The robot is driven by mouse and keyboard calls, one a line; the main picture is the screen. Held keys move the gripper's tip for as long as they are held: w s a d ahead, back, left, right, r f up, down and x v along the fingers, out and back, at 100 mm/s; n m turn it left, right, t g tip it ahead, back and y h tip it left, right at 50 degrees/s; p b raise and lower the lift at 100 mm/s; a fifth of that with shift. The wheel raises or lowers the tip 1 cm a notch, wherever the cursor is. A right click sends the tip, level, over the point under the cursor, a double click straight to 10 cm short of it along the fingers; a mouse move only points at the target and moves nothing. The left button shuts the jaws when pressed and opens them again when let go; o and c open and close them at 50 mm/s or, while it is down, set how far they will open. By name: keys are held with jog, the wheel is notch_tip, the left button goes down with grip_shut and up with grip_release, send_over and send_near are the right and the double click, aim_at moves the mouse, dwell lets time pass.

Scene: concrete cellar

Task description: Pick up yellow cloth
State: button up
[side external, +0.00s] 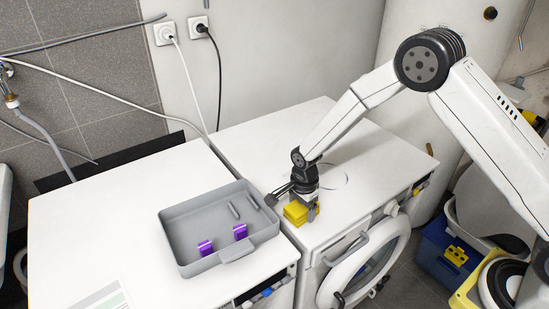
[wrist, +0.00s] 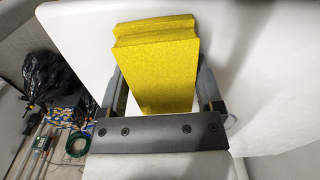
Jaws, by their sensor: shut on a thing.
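The yellow cloth (side external: 297,212) is a folded, blocky stack at the front left part of the right-hand white machine's top. In the wrist view the yellow cloth (wrist: 158,70) fills the space between the two fingers. My gripper (side external: 306,208) points down at it in the side view and is shut on it; it also shows in the wrist view (wrist: 160,100). Whether the cloth still touches the machine top is hard to tell. Part of the cloth is hidden behind the gripper in the side view.
A grey tray (side external: 192,268) on the left machine (side external: 90,215) holds two purple items (side external: 205,248) and grey pieces (side external: 234,210). The right machine's top (side external: 270,130) is mostly clear; its round door (side external: 368,262) stands open. A blue crate (side external: 445,255) is on the floor at right.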

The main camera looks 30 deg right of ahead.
jog(key=shift+r, duration=0.15)
jog(key=shift+r, duration=0.85)
jog(key=s+d+r, duration=0.1)
jog(key=s+r, duration=1)
jog(key=s, duration=0.2)
jog(key=shift+s+d, duration=0.4)
